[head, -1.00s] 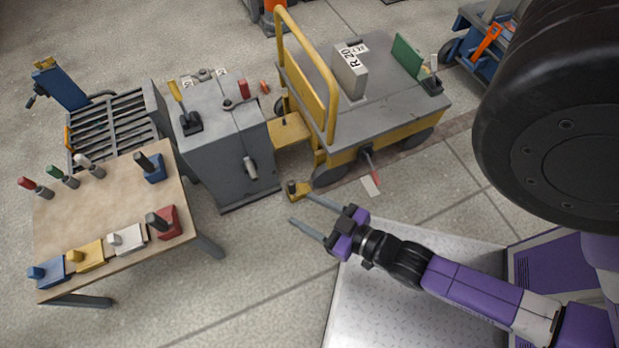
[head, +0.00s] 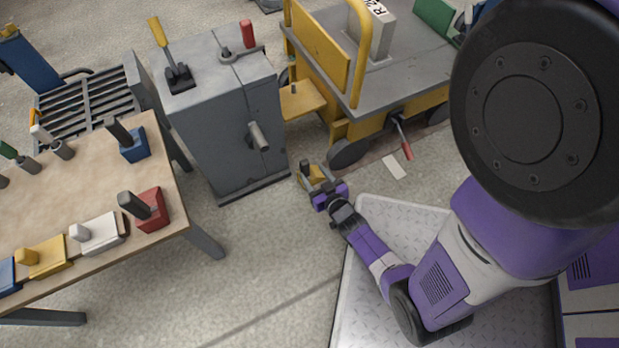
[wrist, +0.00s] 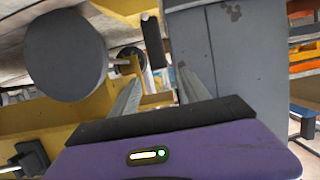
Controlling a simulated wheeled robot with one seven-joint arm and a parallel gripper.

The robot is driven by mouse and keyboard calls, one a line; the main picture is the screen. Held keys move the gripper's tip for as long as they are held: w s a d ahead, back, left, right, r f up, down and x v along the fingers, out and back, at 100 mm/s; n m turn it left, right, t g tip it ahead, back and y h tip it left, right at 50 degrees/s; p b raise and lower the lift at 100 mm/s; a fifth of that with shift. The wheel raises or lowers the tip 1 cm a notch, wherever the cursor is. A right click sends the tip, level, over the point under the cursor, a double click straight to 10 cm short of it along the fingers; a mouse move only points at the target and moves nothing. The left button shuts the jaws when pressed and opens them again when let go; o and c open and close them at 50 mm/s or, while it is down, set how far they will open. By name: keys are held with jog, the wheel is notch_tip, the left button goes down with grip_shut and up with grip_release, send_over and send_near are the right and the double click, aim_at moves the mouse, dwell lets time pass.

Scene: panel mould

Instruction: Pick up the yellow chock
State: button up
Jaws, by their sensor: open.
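The yellow chock (head: 310,181) with a dark upright handle sits on the floor between the cart's wheel and the grey cabinet. My gripper (head: 316,170) reaches low over the floor to it, partly covering it in the head view. In the wrist view my two fingers (wrist: 160,82) stand apart. The chock's dark handle (wrist: 153,42) and some yellow (wrist: 156,99) show in the gap between them. I cannot tell whether a finger touches it. Another yellow block (head: 45,258) with a knob lies on the table at the left.
The cart's dark wheel (head: 349,153) stands close right of the chock; it fills the left of the wrist view (wrist: 65,55). The grey cabinet (head: 225,125) stands just behind on the left. The table (head: 75,200) holds several blocks. Floor between table and gripper is clear.

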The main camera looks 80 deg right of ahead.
aim_at(307, 166)
jog(key=b+x, duration=0.1)
jog(key=x, duration=0.2)
jog(key=b+x, duration=0.2)
jog(key=x, duration=0.1)
jog(key=shift+w+d+f, duration=0.15)
jog(key=shift+d+f, duration=0.05)
jog(key=shift+f, duration=0.15)
jog(key=shift+w+d, duration=0.2)
jog(key=shift+d, duration=0.05)
grip_shut()
jog(key=shift+r, duration=0.1)
dwell(0.8)
